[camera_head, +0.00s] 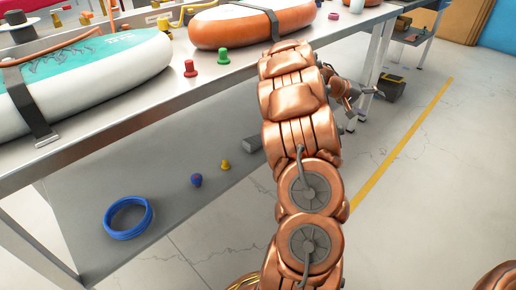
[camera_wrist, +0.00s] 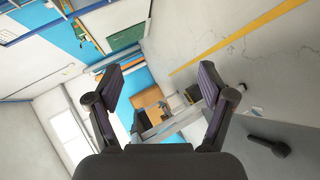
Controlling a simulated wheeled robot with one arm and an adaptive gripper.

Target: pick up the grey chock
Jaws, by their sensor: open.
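A grey wedge-like block, which looks like the grey chock (camera_head: 252,144), lies low under the workbench in the head view, just left of my arm. My arm hides its right end. My gripper (camera_head: 364,107) is beyond the arm to the right, up and right of the block and apart from it. In the wrist view my gripper (camera_wrist: 160,76) has its two dark fingers spread wide with nothing between them. I cannot make out the chock for certain in the wrist view; a dark grey object (camera_wrist: 268,143) lies on the floor at lower right.
The workbench (camera_head: 205,92) carries a teal-white board (camera_head: 120,75), an orange board (camera_head: 235,27) and red (camera_head: 190,68) and green (camera_head: 223,57) valves. Below lie a blue coil (camera_head: 128,218), a blue knob (camera_head: 196,180) and a yellow knob (camera_head: 225,165). The floor right of my arm is mostly clear.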

